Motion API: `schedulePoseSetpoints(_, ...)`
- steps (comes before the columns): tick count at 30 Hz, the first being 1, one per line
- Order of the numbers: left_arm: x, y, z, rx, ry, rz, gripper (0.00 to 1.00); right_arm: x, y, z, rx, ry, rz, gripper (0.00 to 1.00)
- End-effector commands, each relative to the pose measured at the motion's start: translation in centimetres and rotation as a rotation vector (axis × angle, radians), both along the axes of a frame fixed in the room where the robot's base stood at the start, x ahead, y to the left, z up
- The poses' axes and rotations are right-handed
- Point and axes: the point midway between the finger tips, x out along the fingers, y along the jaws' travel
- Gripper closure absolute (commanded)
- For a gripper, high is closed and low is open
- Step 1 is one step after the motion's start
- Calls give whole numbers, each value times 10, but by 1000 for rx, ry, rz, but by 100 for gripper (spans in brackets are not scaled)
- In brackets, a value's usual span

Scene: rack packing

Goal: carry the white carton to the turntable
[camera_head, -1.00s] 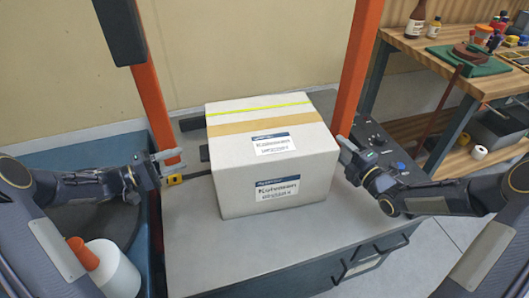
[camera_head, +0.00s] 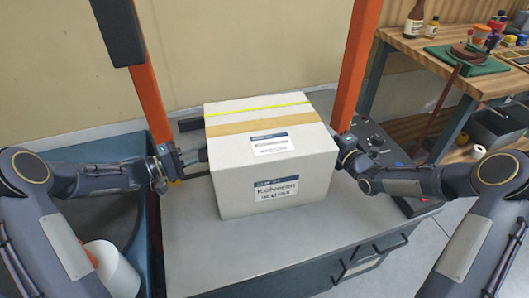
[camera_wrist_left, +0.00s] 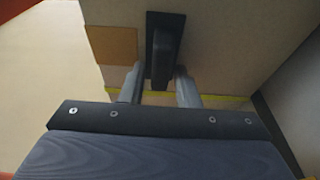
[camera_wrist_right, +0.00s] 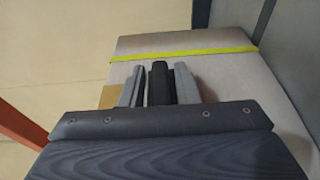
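The white carton (camera_head: 232,172), with tan and yellow tape and printed labels, stands upright on a grey bench (camera_head: 200,262). My left gripper (camera_head: 180,163) is at its left side; in the left wrist view its open fingers (camera_wrist_left: 158,85) lie either side of a dark handle (camera_wrist_left: 163,28) on the carton wall. My right gripper (camera_head: 343,150) is at the right side, partly hidden by the carton. In the right wrist view its fingers (camera_wrist_right: 160,85) straddle another dark handle with little gap. A dark surface in the blue-edged area (camera_head: 100,150) at left may be the turntable; my arm covers much of it.
Orange posts (camera_head: 352,75) stand behind the carton on either side. A control panel (camera_head: 375,140) is right of it. A wooden shelf (camera_head: 455,75) with bottles and tools stands at the back right. A white roll (camera_head: 118,272) is at lower left.

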Motion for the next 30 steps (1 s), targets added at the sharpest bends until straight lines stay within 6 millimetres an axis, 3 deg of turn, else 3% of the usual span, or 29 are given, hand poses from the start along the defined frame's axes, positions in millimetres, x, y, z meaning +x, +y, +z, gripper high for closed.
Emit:
schedulePoseSetpoints(1, 0, 0, 0, 0, 0, 0, 78, 0, 0, 0, 0, 0, 0, 78)
schedulePoseSetpoints(6, 0, 0, 0, 0, 0, 0, 100, 0, 0, 0, 0, 0, 0, 100)
schedulePoseSetpoints(30, 0, 1, 0, 0, 0, 1, 100, 0, 0, 0, 0, 0, 0, 100)
